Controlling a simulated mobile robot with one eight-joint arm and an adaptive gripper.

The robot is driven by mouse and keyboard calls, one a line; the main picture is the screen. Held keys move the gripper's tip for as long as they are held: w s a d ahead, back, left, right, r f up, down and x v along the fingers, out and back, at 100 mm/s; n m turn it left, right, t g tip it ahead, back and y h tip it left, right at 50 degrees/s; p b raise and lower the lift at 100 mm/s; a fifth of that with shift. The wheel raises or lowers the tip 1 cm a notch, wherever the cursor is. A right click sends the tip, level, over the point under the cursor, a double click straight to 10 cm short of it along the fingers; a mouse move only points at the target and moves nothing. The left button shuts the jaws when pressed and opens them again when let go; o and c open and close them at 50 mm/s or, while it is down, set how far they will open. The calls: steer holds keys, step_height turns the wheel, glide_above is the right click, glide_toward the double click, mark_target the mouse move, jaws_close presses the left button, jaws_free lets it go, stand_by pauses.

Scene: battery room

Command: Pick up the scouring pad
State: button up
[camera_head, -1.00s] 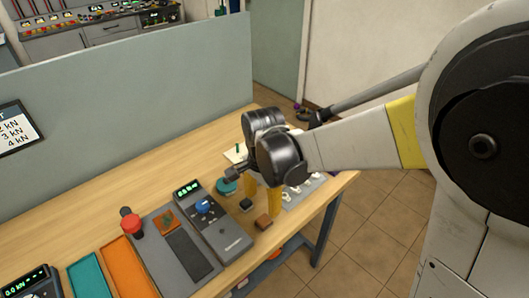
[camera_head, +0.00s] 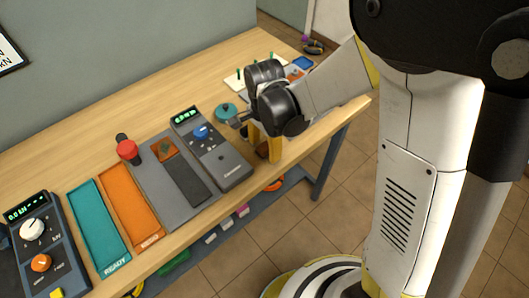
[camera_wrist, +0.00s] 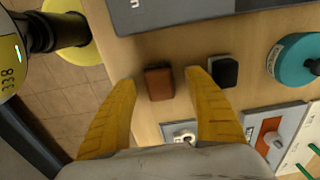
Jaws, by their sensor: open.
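A small reddish-brown block (camera_wrist: 159,82), which I take to be the scouring pad, lies on the wooden table near its front edge. In the wrist view it sits between the two yellow fingers of my gripper (camera_wrist: 160,76), with a visible gap on each side. My gripper is open and empty. In the head view my gripper (camera_head: 264,148) is low over the table, and the pad (camera_head: 262,151) is mostly hidden behind a finger. The exact height of the fingertips over the table is hard to tell.
A black block (camera_wrist: 223,71) lies close beside one finger, with a teal round object (camera_wrist: 294,59) beyond it. A grey meter (camera_head: 212,150) stands left of my gripper in the head view. Orange (camera_head: 130,205) and teal trays (camera_head: 97,228) lie farther left.

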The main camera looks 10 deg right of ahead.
mark_target(264, 147)
steer(key=shift+f, duration=0.1)
steer(key=c, duration=1.1)
steer(key=shift+c, duration=0.2)
steer(key=shift+r, duration=0.2)
steer(key=shift+c, duration=0.5)
step_height(264, 147, up, 4)
steer(key=shift+f+p, duration=0.15)
steer(key=shift+p, duration=1)
jaws_close()
steer(key=s+d+r+p, duration=0.4)
steer(key=s+d+r, duration=0.3)
steer(key=s+d, duration=0.1)
steer(key=shift+s, duration=0.2)
